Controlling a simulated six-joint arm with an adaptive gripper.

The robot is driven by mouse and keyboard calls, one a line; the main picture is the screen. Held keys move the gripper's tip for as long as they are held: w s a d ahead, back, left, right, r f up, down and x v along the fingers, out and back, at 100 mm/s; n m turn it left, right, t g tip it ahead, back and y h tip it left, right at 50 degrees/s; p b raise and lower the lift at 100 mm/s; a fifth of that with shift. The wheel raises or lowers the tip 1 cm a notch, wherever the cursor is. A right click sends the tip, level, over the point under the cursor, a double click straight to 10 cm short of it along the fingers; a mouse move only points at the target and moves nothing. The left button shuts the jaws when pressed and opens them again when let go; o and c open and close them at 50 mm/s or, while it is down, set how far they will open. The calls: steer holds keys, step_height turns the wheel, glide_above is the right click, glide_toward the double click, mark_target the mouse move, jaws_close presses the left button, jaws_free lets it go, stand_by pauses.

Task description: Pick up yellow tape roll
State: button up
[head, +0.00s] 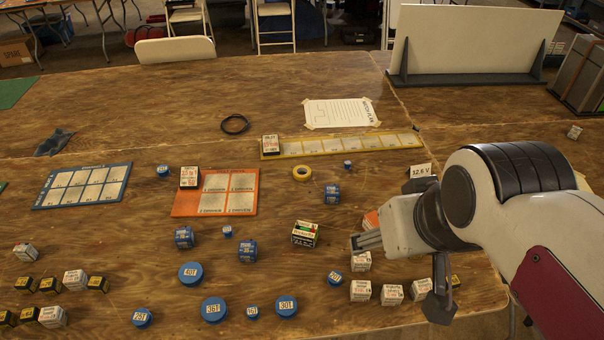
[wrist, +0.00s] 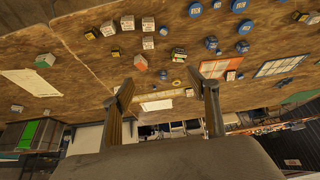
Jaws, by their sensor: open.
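A small blue roll (head: 347,164) lies right of the tape. The orange board (head: 242,180), yellow strip board (head: 340,144) and blue board (head: 83,186) lie around. Several boxes and blue discs (head: 190,274) crowd the near side. A white panel (head: 470,40) stands at back right.

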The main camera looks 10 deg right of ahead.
steer(key=w+a+r+n, duration=0.1)
steer(key=w+r, duration=0.1)
steer(key=w, duration=1.3)
steer(key=n+g+y, duration=0.1)
steer(key=n+y, duration=0.1)
steer(key=n, duration=0.2)
glide_above(304, 170)
steer(key=s, duration=0.6)
step_height(304, 170, down, 31)
steer(key=shift+w+d+r, duration=0.2)
steer(key=shift+w+d, duration=0.05)
steer(key=shift+d, duration=0.2)
steer(key=shift+g, duration=0.3)
steer(key=shift+x, duration=1.3)
steer(key=shift+f, duration=0.1)
steer(key=shift+m, duration=0.3)
steer(key=shift+x, duration=2.5)
